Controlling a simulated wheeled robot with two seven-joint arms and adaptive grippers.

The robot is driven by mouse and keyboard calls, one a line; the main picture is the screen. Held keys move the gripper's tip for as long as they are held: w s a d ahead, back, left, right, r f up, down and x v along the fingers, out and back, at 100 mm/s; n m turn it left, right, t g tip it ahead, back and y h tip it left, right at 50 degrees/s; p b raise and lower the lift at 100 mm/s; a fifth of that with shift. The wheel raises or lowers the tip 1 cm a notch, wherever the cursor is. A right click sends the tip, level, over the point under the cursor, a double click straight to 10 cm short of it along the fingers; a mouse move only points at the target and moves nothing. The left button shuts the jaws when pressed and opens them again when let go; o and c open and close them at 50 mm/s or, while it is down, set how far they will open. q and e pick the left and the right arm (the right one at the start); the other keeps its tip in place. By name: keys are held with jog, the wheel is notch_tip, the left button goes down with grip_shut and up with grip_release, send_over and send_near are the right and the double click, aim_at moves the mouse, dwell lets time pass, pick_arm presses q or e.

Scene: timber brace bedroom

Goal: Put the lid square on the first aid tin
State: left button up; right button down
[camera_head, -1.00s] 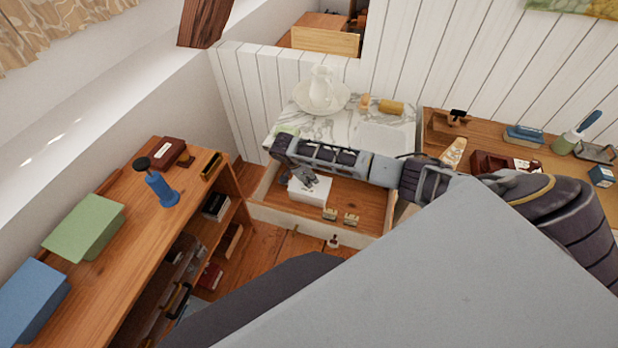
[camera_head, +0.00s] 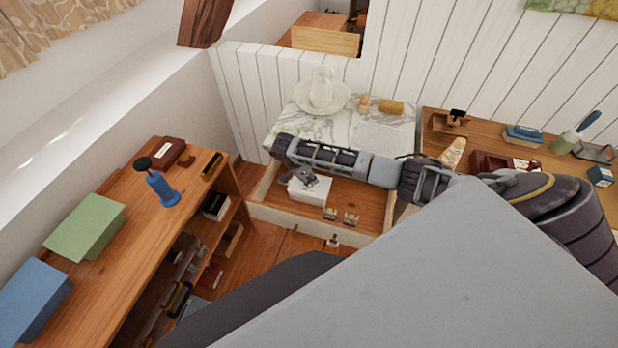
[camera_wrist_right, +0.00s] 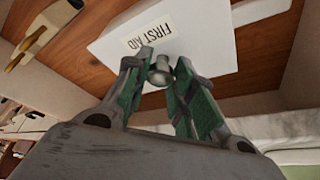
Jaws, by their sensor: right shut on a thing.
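The white first aid tin (camera_head: 312,190) sits in the open wooden drawer in the head view. In the right wrist view, a white face with a FIRST AID label (camera_wrist_right: 195,38) lies just beyond my fingers. My right gripper (camera_wrist_right: 160,72) is shut on a round metal knob (camera_wrist_right: 160,65), which I take to be the knob of the lid. My right gripper (camera_head: 300,175) shows over the tin's back left part in the head view. I cannot tell the lid's edge from the tin, nor whether it sits square. My left gripper is not in view.
The drawer (camera_head: 370,202) has raised walls around the tin; two small brass-and-cream pieces (camera_head: 340,216) lie in front of it. A marble top (camera_head: 375,120) with a jug and basin stands behind. A wooden shelf unit (camera_head: 140,230) stands left, a desk (camera_head: 455,135) right.

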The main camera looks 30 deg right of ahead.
dwell(0.6)
dwell(0.3)
jog(key=c, duration=0.6)
grip_release()
jog(key=shift+c, duration=0.2)
